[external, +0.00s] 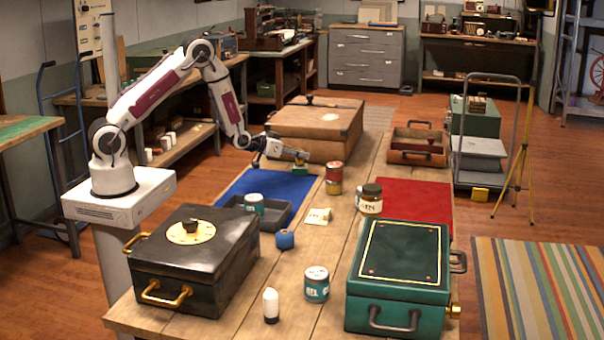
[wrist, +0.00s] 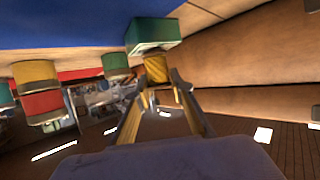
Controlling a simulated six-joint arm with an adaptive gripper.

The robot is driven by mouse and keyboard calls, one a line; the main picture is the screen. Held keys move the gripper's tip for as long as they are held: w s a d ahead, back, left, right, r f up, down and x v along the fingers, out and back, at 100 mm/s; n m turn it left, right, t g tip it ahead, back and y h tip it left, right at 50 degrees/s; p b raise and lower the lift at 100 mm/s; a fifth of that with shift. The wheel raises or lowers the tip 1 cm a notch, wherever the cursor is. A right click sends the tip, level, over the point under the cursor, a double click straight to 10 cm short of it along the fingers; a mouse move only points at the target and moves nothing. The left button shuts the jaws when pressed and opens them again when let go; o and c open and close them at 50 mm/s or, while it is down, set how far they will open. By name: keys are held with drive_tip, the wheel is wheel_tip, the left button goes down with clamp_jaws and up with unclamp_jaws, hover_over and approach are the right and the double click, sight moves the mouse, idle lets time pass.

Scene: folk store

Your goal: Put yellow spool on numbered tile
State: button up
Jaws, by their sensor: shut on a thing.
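My gripper (external: 286,152) is over the far right part of the blue mat, pointing right and nearly level. It is shut on the yellow spool (external: 301,156). In the wrist view, where the table is at the top, the spool (wrist: 157,68) sits between the fingertips (wrist: 161,84). A green block (external: 300,170) is right below the spool and also shows in the wrist view (wrist: 152,32); I cannot tell whether they touch. A cream tile-like piece (external: 318,217) with a dark marking lies mid-table; its number is not readable.
A red can (external: 334,171) stands on a yellow one (external: 334,187) right of my gripper. A large brown case (external: 315,130) is just behind. A dark tray (external: 281,216), brown-lidded jar (external: 371,199), blue spool (external: 285,240) and red mat (external: 415,200) are nearby.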

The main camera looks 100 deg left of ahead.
drive_tip(key=shift+f, duration=0.15)
drive_tip(key=o, duration=0.8)
drive_tip(key=shift+r, duration=0.2)
drive_tip(key=shift+v, duration=6)
drive_tip(key=shift+f, duration=0.15)
